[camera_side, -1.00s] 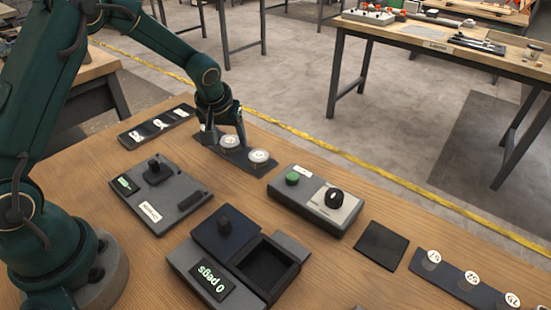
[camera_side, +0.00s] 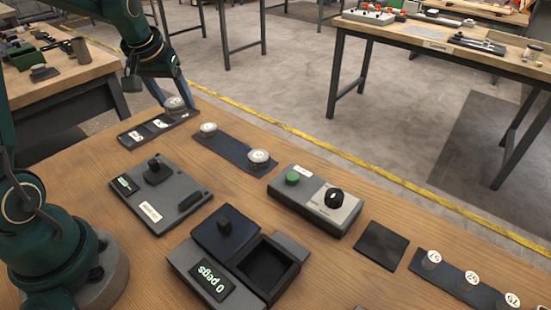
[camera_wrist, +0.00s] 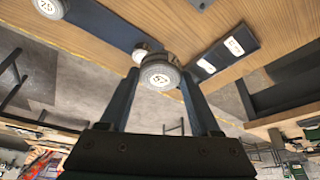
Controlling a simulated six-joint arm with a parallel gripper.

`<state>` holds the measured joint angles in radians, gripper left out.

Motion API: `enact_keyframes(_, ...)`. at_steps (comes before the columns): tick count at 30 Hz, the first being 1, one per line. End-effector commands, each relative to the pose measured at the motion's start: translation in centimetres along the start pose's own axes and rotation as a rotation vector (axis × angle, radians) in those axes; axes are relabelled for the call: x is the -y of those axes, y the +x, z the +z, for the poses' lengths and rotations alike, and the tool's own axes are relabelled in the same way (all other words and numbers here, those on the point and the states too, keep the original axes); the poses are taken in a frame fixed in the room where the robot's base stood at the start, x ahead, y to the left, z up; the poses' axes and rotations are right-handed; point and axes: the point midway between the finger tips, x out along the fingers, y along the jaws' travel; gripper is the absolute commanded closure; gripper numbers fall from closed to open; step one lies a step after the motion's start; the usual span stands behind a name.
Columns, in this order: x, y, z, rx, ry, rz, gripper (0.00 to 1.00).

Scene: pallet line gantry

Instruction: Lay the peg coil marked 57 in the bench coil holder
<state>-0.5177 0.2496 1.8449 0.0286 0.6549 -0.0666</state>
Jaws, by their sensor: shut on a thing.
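My gripper (camera_side: 158,82) is at the upper left in the side view. Its fingers (camera_wrist: 160,85) are shut on a round grey coil with a white face (camera_wrist: 160,76); its marking looks like 57. The coil also shows in the side view (camera_side: 175,103), at the far right end of a dark strip with white labels (camera_side: 150,136). I cannot tell whether it touches the strip. The labels show in the wrist view (camera_wrist: 220,57). I cannot tell for certain which piece is the bench coil holder. A dark blue strip (camera_side: 232,147) bears two other coils (camera_side: 208,128) (camera_side: 259,157).
A grey box with a knob (camera_side: 160,195), a console with green button (camera_side: 315,200), an open bin with a "0 pegs" display (camera_side: 268,268) and a black pad (camera_side: 381,246) stand on the bench. Several numbered pegs line a strip (camera_side: 465,285) at right.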

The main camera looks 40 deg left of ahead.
Motion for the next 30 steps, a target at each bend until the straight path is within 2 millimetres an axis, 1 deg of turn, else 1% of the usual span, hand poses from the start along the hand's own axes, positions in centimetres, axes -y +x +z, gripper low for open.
enact_keyframes(1, 0.5, -0.3, -0.1, -0.002, -0.005, -0.001, 1.00)
enact_keyframes(4, 0.9, -0.5, -0.1, -0.003, -0.026, -0.002, 1.00)
enact_keyframes(6, 1.2, -0.5, 0.2, 0.003, -0.050, -0.009, 1.00)
enact_keyframes(8, 0.2, -0.5, 0.8, 0.007, -0.043, -0.003, 1.00)
enact_keyframes(11, -2.0, -0.6, 1.6, 0.009, 0.000, 0.015, 1.00)
enact_keyframes(14, -4.8, -1.0, 2.9, 0.012, 0.065, 0.042, 1.00)
enact_keyframes(17, -7.9, -1.5, 4.6, 0.014, 0.150, 0.075, 1.00)
enact_keyframes(18, -9.2, -1.8, 5.4, 0.014, 0.186, 0.091, 1.00)
enact_keyframes(21, -12.2, -2.6, 7.6, 0.015, 0.282, 0.128, 1.00)
enact_keyframes(24, -14.8, -3.5, 10.1, 0.014, 0.381, 0.167, 1.00)
enact_keyframes(26, -16.3, -4.1, 11.7, 0.014, 0.441, 0.191, 1.00)
enact_keyframes(30, -19.1, -5.7, 15.7, 0.012, 0.589, 0.248, 1.00)
